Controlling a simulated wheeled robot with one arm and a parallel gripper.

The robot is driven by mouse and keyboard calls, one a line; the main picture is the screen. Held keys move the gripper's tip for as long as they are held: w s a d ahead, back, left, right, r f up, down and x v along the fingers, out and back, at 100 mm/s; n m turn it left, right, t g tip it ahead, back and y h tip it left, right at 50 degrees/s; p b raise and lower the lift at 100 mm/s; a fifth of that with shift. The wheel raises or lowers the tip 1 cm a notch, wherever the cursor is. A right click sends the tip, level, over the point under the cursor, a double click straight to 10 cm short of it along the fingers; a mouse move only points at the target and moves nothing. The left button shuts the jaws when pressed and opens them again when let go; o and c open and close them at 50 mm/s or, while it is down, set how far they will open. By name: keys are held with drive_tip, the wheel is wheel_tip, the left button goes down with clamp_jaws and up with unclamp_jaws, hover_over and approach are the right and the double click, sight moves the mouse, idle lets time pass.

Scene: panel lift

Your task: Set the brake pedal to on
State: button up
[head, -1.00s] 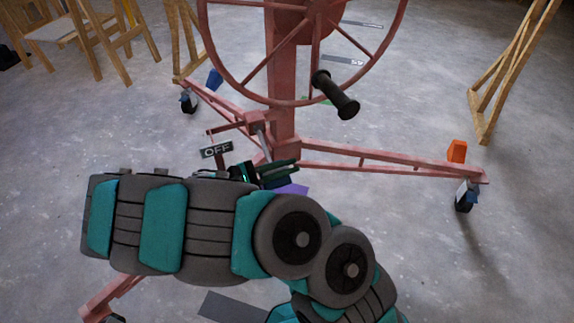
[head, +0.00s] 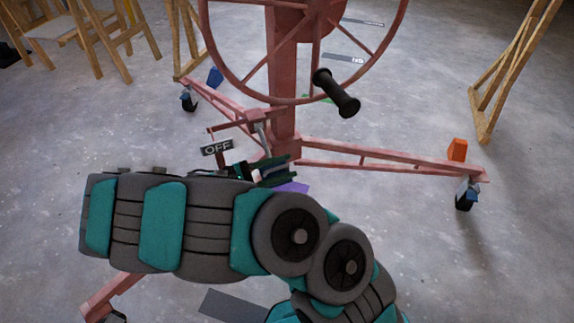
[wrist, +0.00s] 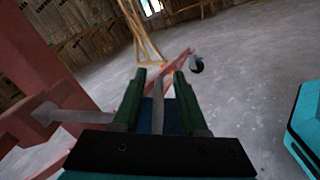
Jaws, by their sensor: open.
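The brake's sign plate (head: 216,148) reads OFF in the head view, on a post left of the pink lift column. Just right of it, a grey metal lever (head: 262,133), which looks like the brake pedal's arm, comes down from a pink bracket. My gripper (head: 275,170) is low beside the column's foot, at the lever's lower end, partly hidden by my arm. In the wrist view my gripper (wrist: 159,76) has its green fingers apart. A narrow grey bar (wrist: 158,100) shows between them; I cannot tell whether they touch it. The pedal's foot end is hidden.
The lift's pink wheel (head: 300,103) with a black handle (head: 336,94) stands above my gripper. A pink leg (head: 390,165) runs right to a caster (head: 466,195), with an orange block (head: 457,150) beside it. Wooden trestles (head: 95,40) stand behind.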

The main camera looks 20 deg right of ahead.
sight(265, 173)
drive_tip(key=a, duration=0.6)
drive_tip(key=shift+s+a+p, duration=0.2)
drive_tip(key=shift+p, duration=0.1)
